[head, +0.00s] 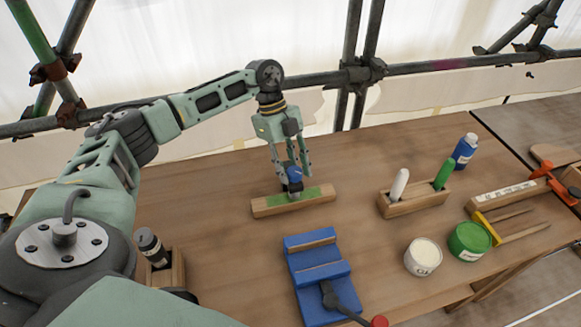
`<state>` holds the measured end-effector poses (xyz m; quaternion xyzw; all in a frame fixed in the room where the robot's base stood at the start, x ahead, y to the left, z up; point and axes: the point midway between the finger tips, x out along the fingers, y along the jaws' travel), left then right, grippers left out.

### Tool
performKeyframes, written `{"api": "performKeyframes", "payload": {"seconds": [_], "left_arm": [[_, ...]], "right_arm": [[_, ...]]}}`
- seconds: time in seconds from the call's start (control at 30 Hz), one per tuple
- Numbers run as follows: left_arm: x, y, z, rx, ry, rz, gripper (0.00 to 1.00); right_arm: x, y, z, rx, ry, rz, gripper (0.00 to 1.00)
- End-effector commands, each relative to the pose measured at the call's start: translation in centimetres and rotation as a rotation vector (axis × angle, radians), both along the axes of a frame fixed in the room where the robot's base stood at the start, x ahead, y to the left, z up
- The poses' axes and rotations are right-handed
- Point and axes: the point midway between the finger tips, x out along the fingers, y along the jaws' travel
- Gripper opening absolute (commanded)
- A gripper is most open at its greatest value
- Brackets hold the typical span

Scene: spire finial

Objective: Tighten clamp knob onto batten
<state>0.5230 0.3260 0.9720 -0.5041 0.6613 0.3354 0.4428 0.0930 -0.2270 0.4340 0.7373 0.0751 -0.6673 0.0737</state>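The batten (262,207), a short wooden bar with green patches on top, lies on the table near the middle of the head view. The blue clamp knob (294,178) stands at the middle of the batten. My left gripper (295,179) points down from above, with its fingers on either side of the knob, and looks shut on it. The fingers partly hide the knob, and the knob's underside where it meets the batten is hard to see. My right gripper is not in view.
A blue vise (304,284) with a red-tipped handle stands in front of the batten. To the right are a wooden holder (414,203) with white and green tools, a blue bottle (465,151), a white tub (423,258) and a green tub (469,241). Scaffold poles run behind.

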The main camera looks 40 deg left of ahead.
Motion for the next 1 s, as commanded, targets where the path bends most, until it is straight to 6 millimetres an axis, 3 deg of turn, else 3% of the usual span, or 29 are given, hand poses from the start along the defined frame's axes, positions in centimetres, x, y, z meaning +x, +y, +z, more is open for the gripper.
{"api": "performKeyframes", "payload": {"seconds": [0.3,0.67,1.0], "left_arm": [[-0.19,0.1,-0.05,0.002,0.007,-0.002,0.02],[-0.21,0.13,-0.14,0.003,0.012,-0.07,0.02],[0.14,0.16,-0.23,0.002,0.011,-0.328,0.02]], "right_arm": [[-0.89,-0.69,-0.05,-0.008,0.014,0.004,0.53],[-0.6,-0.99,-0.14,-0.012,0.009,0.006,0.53],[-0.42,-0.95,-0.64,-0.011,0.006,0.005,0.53]]}}
